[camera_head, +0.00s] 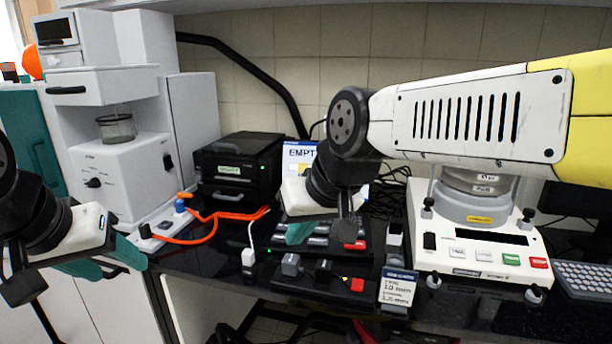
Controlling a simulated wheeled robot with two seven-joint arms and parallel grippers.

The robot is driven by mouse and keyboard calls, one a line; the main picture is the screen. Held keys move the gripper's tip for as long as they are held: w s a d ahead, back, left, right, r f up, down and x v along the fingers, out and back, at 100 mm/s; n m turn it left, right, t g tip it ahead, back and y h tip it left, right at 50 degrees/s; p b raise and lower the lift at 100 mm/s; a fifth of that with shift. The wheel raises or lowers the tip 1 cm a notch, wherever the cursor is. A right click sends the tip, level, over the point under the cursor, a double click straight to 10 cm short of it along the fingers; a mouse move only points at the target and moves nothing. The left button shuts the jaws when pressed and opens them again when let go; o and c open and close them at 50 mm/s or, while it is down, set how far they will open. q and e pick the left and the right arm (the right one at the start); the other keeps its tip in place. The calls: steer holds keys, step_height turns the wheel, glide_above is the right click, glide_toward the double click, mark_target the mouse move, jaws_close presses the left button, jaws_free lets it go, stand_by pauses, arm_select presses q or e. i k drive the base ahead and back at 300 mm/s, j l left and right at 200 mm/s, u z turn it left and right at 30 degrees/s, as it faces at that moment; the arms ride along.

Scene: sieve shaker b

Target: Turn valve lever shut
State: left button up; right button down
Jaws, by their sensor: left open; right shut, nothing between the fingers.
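A small blue fitting (181,205) stands where orange hose (215,214) meets a white base (165,225), at the left end of the dark bench. It may carry the valve lever, but I cannot make out a lever for certain. My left gripper (112,259) is open and empty at the lower left, with teal fingers left of and below the fitting. My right gripper (300,232) is shut and empty, its teal tip above the switch strips in the middle. My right arm and wrist hide part of the bench behind them.
A black box (238,168) stands behind the hoses. Black strips with red switches (357,284) lie in the middle, beside a small sign (397,289). A white sieve shaker (480,250) stands right, a keyboard (588,278) beyond it. A tall white device (120,165) stands left.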

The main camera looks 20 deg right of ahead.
mark_target(181, 195)
steer(key=i+j+z, duration=0.4)
steer(key=i+j, duration=0.2)
steer(key=i, duration=0.15)
